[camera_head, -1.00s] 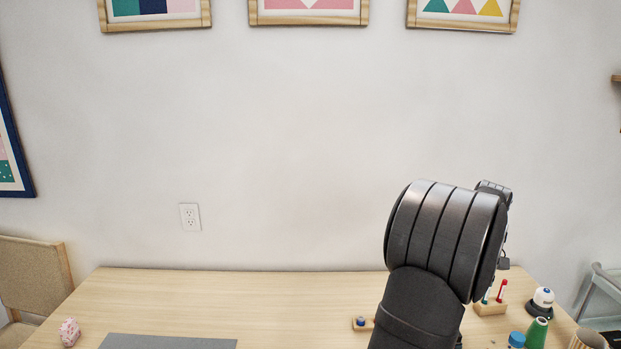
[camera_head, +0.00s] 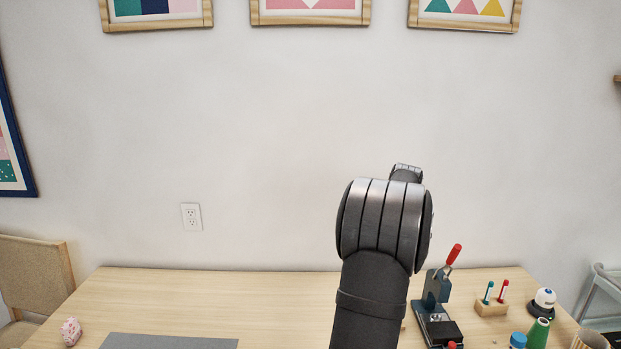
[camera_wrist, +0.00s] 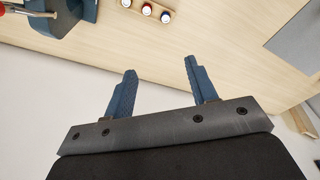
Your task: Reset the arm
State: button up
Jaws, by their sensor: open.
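My gripper (camera_wrist: 161,88) is open and empty in the wrist view, its two blue fingers apart with bare table and wall behind them. It does not touch anything there. In the head view my arm rises in front of the right half of the table, and the gripper's fingers are hidden behind it.
A grey mat (camera_head: 168,341) and pink figurine (camera_head: 71,331) are on the left.

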jog(key=shift+w+a+n, duration=0.15)
jog(key=shift+w+a, duration=0.2)
jog(key=shift+a, duration=0.45)
jog(key=shift+w+a+n, duration=0.15)
jog(key=shift+w+a, duration=0.2)
jog(key=shift+a, duration=0.4)
